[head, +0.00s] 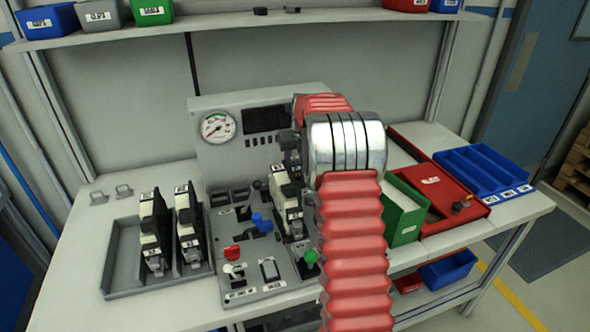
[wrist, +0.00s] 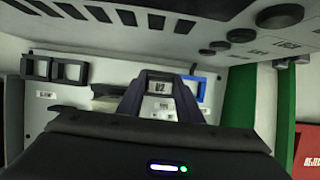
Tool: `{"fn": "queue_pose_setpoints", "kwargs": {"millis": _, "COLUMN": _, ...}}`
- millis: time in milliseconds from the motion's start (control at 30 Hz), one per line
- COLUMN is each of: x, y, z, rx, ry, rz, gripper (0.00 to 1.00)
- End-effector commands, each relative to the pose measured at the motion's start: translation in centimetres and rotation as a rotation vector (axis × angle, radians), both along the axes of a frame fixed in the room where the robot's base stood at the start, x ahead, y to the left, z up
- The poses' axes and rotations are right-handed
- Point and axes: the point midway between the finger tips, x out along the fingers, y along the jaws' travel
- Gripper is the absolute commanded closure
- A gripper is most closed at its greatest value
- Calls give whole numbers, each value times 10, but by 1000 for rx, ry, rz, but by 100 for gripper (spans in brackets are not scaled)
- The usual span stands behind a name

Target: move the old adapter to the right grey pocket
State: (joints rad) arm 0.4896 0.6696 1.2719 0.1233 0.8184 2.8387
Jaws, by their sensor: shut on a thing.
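A black and pale adapter (head: 287,212) stands upright at the middle of the grey control panel. My gripper (wrist: 160,92) is shut on this adapter, and its small "U2" label (wrist: 160,87) shows between the dark fingers in the wrist view. In the head view the fingers are mostly hidden by my red arm. I cannot tell whether the adapter's foot is seated in the panel or lifted. Two similar adapters, a left one (head: 153,235) and a right one (head: 187,230), stand in the grey tray (head: 122,270) at the left. A bare strip of tray shows left of them.
The panel carries a blue lever (head: 262,223), a red knob (head: 232,253) and a green knob (head: 311,257). A gauge box (head: 214,155) stands behind. A green bin (head: 409,220), red tray (head: 455,218) and blue bin (head: 483,170) are at the right.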

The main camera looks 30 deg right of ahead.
Motion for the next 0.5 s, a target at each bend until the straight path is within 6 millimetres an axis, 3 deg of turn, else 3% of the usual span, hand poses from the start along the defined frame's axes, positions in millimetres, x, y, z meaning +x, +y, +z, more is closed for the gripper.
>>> {"fn": "queue_pose_setpoints", "kwargs": {"millis": 267, "x": -1, "y": 0, "z": -32, "rx": 2, "ry": 3, "rz": -1, "gripper": 95}}
{"fn": "queue_pose_setpoints", "kwargs": {"millis": 500, "x": 0, "y": -1, "z": -35, "rx": 0, "ry": 0, "rz": -1, "gripper": 95}}
